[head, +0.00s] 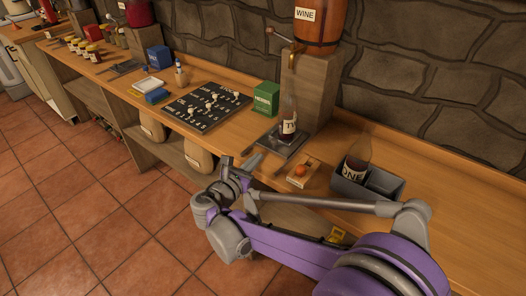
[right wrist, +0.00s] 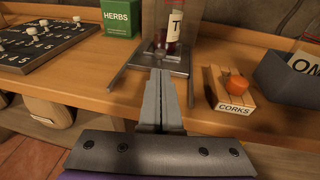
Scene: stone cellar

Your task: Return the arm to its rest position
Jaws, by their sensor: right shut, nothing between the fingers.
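My right arm reaches in from the lower right of the head view, purple and grey. Its gripper (head: 249,163) is in front of the bench edge, and its fingers point toward the metal tray under the wine barrel. In the right wrist view the right gripper's fingers (right wrist: 161,100) are together with nothing between them. A bottle labelled T (head: 288,124) stands upright on the metal tray (head: 284,144), apart from the fingers. My left gripper does not show.
The wooden bench (head: 460,215) holds a corks box (head: 302,176) with an orange ball, a grey bin (head: 386,186) with a bottle labelled ONE (head: 356,165), a green herbs box (head: 265,98) and a black numbered board (head: 207,105). A wine barrel (head: 320,22) stands behind. Tiled floor lies open at left.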

